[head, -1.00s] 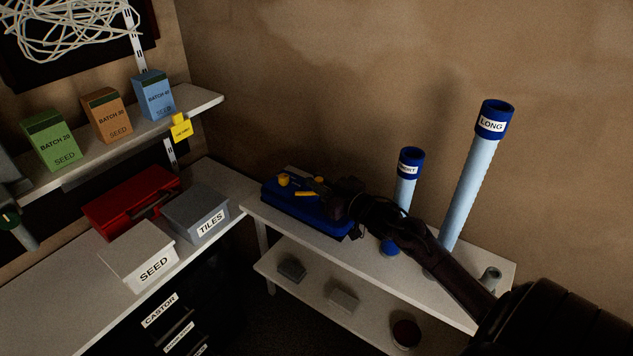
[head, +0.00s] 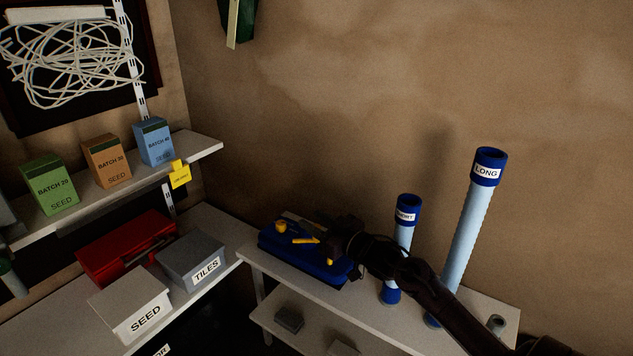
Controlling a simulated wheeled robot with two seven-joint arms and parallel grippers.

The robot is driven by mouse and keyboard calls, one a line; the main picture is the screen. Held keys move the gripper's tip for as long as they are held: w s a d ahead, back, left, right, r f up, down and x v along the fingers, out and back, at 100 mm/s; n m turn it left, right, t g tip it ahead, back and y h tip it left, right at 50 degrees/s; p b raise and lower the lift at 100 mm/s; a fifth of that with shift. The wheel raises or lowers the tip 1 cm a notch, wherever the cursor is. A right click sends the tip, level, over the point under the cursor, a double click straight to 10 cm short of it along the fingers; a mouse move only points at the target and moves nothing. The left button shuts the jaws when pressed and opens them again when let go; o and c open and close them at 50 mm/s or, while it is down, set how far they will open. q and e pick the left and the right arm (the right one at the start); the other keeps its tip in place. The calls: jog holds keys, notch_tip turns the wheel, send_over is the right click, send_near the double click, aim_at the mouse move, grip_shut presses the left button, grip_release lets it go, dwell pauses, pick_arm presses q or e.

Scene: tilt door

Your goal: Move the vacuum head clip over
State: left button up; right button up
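A blue vacuum head (head: 290,249) lies on the right-hand white shelf, near the wall. It carries small yellow parts: a round knob (head: 281,227) and a flat yellow piece (head: 306,240), with another yellow bit at its right side. I cannot tell which of these is the clip. My dark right gripper (head: 331,240) is at the right end of the vacuum head, over or against it. Its fingers blend into the dark parts, so I cannot see whether they are open or hold anything. My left gripper is not in view.
Two pale blue tubes with dark blue ends stand behind my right arm: a short one (head: 405,214) and a taller LONG one (head: 470,220). TILES (head: 192,260) and SEED (head: 133,305) boxes and a red case (head: 120,246) occupy the left bench. Bare shelf shows in front of the vacuum head.

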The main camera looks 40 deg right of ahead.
notch_tip(320, 180, up, 18)
jog(key=b, duration=0.2)
jog(key=shift+f, duration=0.2)
